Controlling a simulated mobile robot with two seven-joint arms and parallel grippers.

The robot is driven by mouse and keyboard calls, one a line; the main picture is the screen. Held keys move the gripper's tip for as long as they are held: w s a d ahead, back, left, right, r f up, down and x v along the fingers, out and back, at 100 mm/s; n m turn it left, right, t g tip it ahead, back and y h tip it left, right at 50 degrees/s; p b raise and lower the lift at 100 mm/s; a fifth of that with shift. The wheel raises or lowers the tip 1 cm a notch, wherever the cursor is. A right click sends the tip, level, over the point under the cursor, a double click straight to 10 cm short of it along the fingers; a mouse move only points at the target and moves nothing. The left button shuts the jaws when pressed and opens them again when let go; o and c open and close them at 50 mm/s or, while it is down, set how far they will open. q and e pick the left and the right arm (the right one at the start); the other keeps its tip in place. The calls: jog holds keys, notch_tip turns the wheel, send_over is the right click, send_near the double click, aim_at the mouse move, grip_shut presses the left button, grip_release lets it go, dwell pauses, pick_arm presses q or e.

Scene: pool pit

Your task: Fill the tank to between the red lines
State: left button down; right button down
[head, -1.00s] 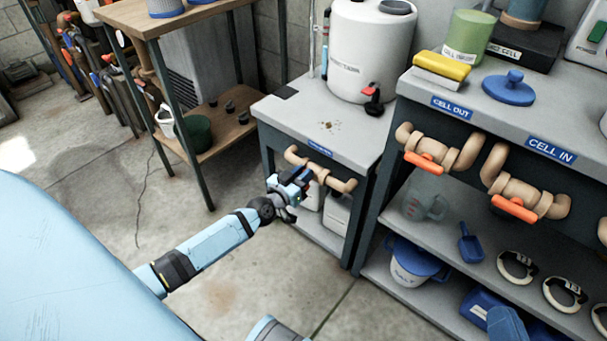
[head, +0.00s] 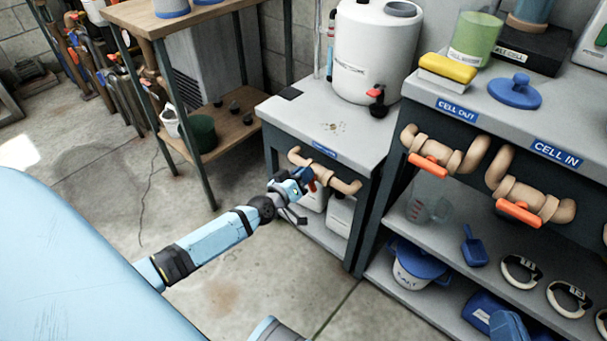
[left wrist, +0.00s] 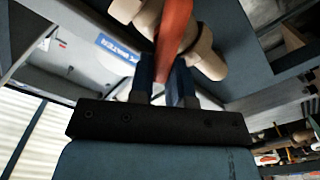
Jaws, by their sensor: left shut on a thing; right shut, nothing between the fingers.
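The white tank (head: 372,55) stands on a grey stand at the back centre, with a red-topped tap (head: 377,97) at its lower front. A thin upright tube (head: 331,42) stands at its left; any red lines are too small to make out. Under the stand top runs a tan pipe (head: 343,184) with an orange valve handle (left wrist: 174,35). My left gripper (head: 306,181) is shut on this handle; in the left wrist view its blue fingers (left wrist: 167,85) sit around the handle's lower end. My right gripper is out of view.
To the right, a bench (head: 462,97) carries pipes with orange handles (head: 428,166) below labels CELL OUT and CELL IN. A wooden table (head: 150,22) stands at the left. Floor between is clear.

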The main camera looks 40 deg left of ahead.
pick_arm(q)
jog(key=c, duration=1.1)
grip_release()
jog(key=s+p, duration=0.1)
jog(key=s, duration=0.3)
jog(key=s+p, duration=0.1)
jog(key=s, duration=0.4)
jog(key=s+a+p, duration=0.1)
jog(key=s, duration=0.3)
jog(key=shift+s+p, duration=0.35)
jog(key=shift+s, duration=0.05)
pick_arm(e)
jog(key=r, duration=0.1)
jog(key=r+t, duration=0.1)
jog(key=r, duration=0.1)
jog(key=r+t, duration=0.1)
jog(key=r, duration=0.1)
jog(key=shift+d+r, duration=0.25)
pick_arm(q)
jog(key=shift+s+f, duration=0.1)
pick_arm(e)
jog(key=shift+s, duration=0.1)
